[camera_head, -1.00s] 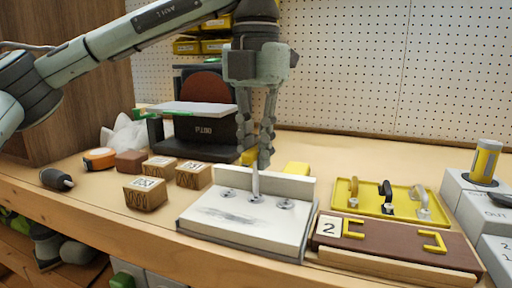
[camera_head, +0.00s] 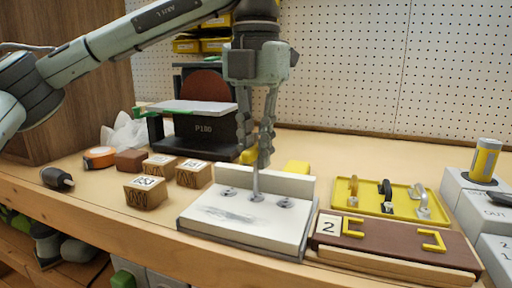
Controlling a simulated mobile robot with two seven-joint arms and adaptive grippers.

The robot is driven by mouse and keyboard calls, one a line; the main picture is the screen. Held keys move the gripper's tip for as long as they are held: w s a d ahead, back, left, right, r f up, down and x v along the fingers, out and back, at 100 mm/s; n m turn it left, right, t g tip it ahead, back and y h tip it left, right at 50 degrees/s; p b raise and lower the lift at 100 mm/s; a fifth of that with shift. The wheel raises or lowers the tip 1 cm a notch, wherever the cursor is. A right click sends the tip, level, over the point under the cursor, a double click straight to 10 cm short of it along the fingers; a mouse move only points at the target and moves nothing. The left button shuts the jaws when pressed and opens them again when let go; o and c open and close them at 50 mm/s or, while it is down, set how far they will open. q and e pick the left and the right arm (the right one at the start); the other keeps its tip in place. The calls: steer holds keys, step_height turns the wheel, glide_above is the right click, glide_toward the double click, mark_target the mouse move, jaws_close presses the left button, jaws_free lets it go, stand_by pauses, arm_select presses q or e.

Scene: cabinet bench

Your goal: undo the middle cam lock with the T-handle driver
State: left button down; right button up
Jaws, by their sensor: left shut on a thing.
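A white panel block (camera_head: 240,218) with a raised back wall lies near the bench's front edge. Three round cam locks sit in a row on it: a left one (camera_head: 230,192), a middle one (camera_head: 257,197) and a right one (camera_head: 286,203). My left gripper (camera_head: 263,165) points down above the middle lock, shut on the light grey T-handle driver (camera_head: 256,184). The driver's shaft stands about upright with its tip at the middle lock. Its handle is hidden between the fingers, and I cannot tell how deep the tip sits. My right gripper is not in view.
Several wooden blocks (camera_head: 146,193) and a tape measure (camera_head: 99,157) lie to the left. A black sander-like machine (camera_head: 205,128) stands behind. A yellow tray (camera_head: 371,207) with handles and a brown board (camera_head: 395,245) lie to the right, close to the panel.

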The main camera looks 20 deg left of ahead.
arm_select(q)
steer(key=shift+f, duration=0.2)
stand_by(0.3)
steer(key=n, duration=0.3)
steer(key=shift+n, duration=0.3)
stand_by(0.5)
steer(key=n, duration=0.3)
steer(key=shift+f+n+b, duration=0.1)
steer(key=shift+n+b, duration=0.2)
steer(key=shift+r+p, duration=0.25)
steer(key=shift+p, duration=0.05)
stand_by(0.5)
steer(key=shift+r+p, duration=0.4)
steer(key=shift+r, duration=0.1)
